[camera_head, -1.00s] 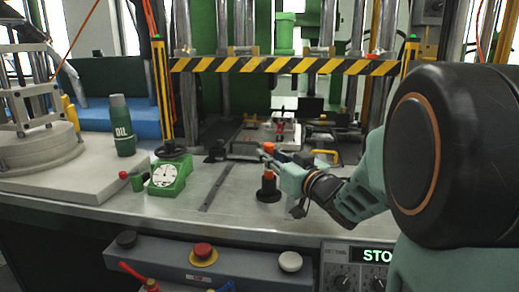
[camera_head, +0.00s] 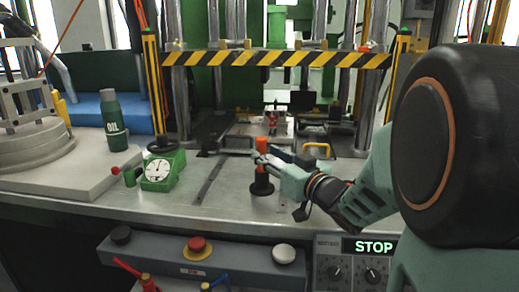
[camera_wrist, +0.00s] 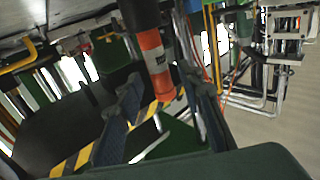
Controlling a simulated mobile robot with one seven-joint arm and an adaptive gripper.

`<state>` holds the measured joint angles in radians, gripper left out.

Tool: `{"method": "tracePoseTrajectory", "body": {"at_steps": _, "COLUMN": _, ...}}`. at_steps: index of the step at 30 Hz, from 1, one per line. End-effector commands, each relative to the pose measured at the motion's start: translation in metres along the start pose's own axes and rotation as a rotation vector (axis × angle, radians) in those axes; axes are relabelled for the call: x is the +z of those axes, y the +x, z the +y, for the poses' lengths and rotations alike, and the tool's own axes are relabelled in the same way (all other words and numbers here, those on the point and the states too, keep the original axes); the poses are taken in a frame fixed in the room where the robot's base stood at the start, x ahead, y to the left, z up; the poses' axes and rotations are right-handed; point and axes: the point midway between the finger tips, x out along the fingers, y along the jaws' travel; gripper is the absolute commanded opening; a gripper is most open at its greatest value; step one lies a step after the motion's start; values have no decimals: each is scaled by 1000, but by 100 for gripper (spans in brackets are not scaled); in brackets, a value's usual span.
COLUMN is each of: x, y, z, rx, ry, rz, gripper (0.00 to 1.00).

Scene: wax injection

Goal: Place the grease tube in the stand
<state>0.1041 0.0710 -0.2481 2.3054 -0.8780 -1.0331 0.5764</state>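The grease tube (camera_head: 262,144) is orange and upright in the black stand (camera_head: 262,186) on the metal bench. In the wrist view the tube (camera_wrist: 152,45) shows orange with a pale band, and its black stand (camera_wrist: 138,12) is at the top edge. My gripper (camera_head: 257,158) comes in from the right at the tube's height. In the wrist view its two fingers (camera_wrist: 162,98) are apart, with the tube's end between them and gaps beside it. How deep the tube sits is hard to tell.
A green dial gauge (camera_head: 160,171) stands to the left on the bench. A green oil bottle (camera_head: 112,113) stands farther left. A striped bar (camera_head: 275,59) crosses above the bench behind. A control box with a red button (camera_head: 197,245) runs along the front.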

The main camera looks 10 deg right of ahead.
Motion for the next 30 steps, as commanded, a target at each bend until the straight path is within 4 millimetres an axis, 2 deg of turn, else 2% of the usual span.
{"method": "tracePoseTrajectory", "body": {"at_steps": 6, "x": 1, "y": -46, "z": -1, "rx": 3, "ry": 1, "rz": 0, "gripper": 34}}
{"method": "tracePoseTrajectory", "body": {"at_steps": 12, "x": 3, "y": -71, "z": -1, "rx": 2, "ry": 0, "rz": -1, "gripper": 34}}
{"method": "tracePoseTrajectory", "body": {"at_steps": 25, "x": 2, "y": -76, "z": -1, "rx": 1, "ry": -3, "rz": 1, "gripper": 34}}
{"method": "tracePoseTrajectory", "body": {"at_steps": 28, "x": -12, "y": -69, "z": 10, "rx": 33, "ry": -28, "rz": 10, "gripper": 34}}
{"method": "tracePoseTrajectory", "body": {"at_steps": 30, "x": -34, "y": -58, "z": 28, "rx": 83, "ry": -67, "rz": 24, "gripper": 34}}
